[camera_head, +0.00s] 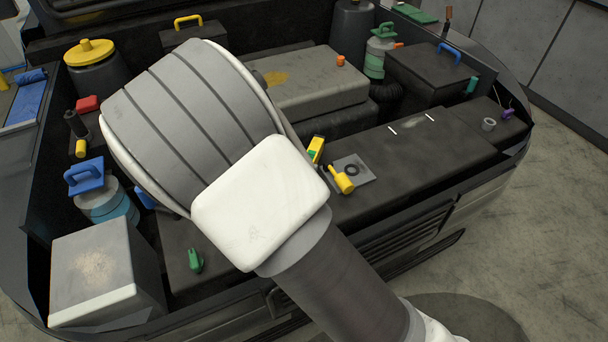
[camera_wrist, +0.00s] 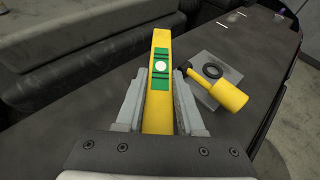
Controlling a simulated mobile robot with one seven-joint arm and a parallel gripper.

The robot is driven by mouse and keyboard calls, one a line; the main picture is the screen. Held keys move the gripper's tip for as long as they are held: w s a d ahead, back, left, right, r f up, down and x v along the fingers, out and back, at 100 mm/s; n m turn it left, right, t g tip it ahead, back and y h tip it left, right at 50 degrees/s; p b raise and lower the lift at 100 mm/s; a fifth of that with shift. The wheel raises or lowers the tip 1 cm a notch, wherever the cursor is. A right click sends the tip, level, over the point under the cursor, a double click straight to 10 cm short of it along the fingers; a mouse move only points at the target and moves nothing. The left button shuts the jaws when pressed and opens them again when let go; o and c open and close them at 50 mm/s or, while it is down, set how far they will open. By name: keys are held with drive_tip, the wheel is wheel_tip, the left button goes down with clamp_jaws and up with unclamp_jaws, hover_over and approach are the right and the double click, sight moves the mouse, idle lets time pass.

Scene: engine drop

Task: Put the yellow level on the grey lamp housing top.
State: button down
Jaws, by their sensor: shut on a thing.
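The yellow level (camera_wrist: 160,95), with green panels and a round pale vial, stands between the two grey fingers of my gripper (camera_wrist: 158,80) in the wrist view. My gripper is shut on it, and the level's far end sticks out beyond the fingertips. In the head view only part of the level (camera_head: 316,149) shows beside my white wrist; my arm hides the fingers. A light grey box with a worn patch on its flat top, which looks like the lamp housing (camera_head: 95,265), is at the lower left, well left of my gripper. Its top looks bare.
A yellow-handled tool (camera_head: 341,180) lies by a grey plate with a black ring (camera_head: 358,169), right of the level. A blue-handled cap (camera_head: 84,177) stands behind the grey box. A green part (camera_head: 195,260) is right of the box. The long dark cover (camera_head: 430,150) is mostly clear.

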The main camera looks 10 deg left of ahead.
drive_tip(key=shift+f, duration=0.9)
drive_tip(key=shift+f, duration=0.1)
drive_tip(key=c, duration=0.5)
unclamp_jaws()
drive_tip(key=shift+s+a+r, duration=0.1)
drive_tip(key=shift+s+r, duration=0.1)
drive_tip(key=shift+r, duration=0.05)
drive_tip(key=p+v, duration=0.2)
drive_tip(key=v, duration=0.9)
drive_tip(key=shift+s, duration=0.3)
